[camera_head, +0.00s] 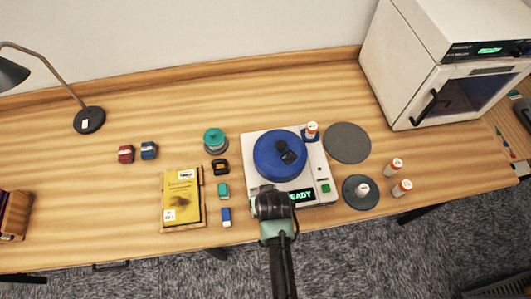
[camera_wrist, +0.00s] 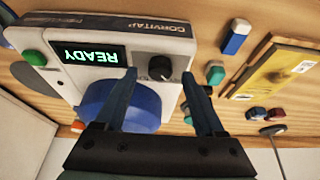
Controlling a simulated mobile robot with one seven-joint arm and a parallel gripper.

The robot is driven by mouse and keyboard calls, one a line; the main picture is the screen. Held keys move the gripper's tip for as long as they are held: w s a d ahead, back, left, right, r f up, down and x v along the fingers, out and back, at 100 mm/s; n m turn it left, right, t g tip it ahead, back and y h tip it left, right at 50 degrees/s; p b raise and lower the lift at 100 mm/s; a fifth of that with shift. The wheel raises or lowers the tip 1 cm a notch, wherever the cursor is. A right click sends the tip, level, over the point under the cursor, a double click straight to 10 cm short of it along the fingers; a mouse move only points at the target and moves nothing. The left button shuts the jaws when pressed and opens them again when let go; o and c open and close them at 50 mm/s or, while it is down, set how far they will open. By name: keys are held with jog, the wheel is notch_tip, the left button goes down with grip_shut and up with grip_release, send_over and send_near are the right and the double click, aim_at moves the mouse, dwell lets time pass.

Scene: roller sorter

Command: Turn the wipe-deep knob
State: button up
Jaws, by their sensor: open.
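The white roller sorter (camera_head: 250,181) stands on the wooden table, with a blue round top (camera_head: 268,158) and a display (camera_head: 303,196) reading READY. In the wrist view its front panel (camera_wrist: 45,38) appears upside down. A black knob with a light pointer mark (camera_wrist: 160,68) sits on that panel beside the display (camera_wrist: 90,55); any wording around it is too small to read. My gripper (camera_wrist: 161,78) is open, one finger on each side of the knob in the picture; contact is not visible. In the head view my gripper (camera_head: 271,203) covers the front left corner and hides the knob.
A green button (camera_wrist: 34,58) is at the panel's other end. A yellow book (camera_head: 183,198), a blue-and-white eraser (camera_head: 226,217) and small blocks lie left. Grey discs (camera_head: 347,143) and white bottles (camera_head: 401,188) stand right. A white oven-like box (camera_head: 400,75) is back right.

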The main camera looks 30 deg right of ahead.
jog(key=shift+w+f, duration=0.25)
jog(key=shift+f, duration=0.45)
grip_shut()
